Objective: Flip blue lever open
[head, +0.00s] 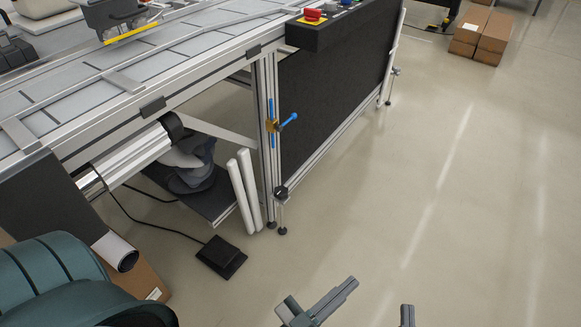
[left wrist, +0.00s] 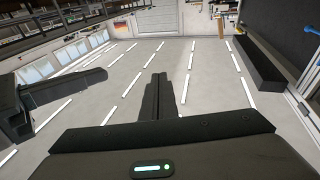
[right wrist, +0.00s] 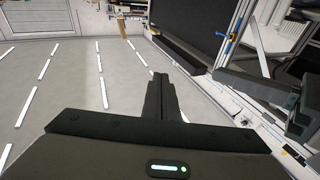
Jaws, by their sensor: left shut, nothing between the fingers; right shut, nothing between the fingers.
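The blue lever (head: 288,121) sits on a small brass-coloured valve (head: 271,126) on a vertical blue pipe (head: 271,107), fixed to the table's metal leg. Its handle sticks out to the right and slightly up, across the line of the pipe. A small blue and yellow shape, likely this valve, shows in the right wrist view (right wrist: 229,40). My left gripper (head: 352,283) is shut and empty at the bottom of the head view, well apart from the lever. My right gripper (head: 407,310) is shut and empty further right, mostly below the frame. Neither touches anything.
The metal-framed workbench (head: 205,85) fills the upper left, with a black side panel (head: 335,75) right of the lever. A red emergency button (head: 312,15) sits above. A black foot pedal (head: 221,257) lies on the floor. Open floor (head: 440,170) extends to the right; cardboard boxes (head: 482,35) stand far off.

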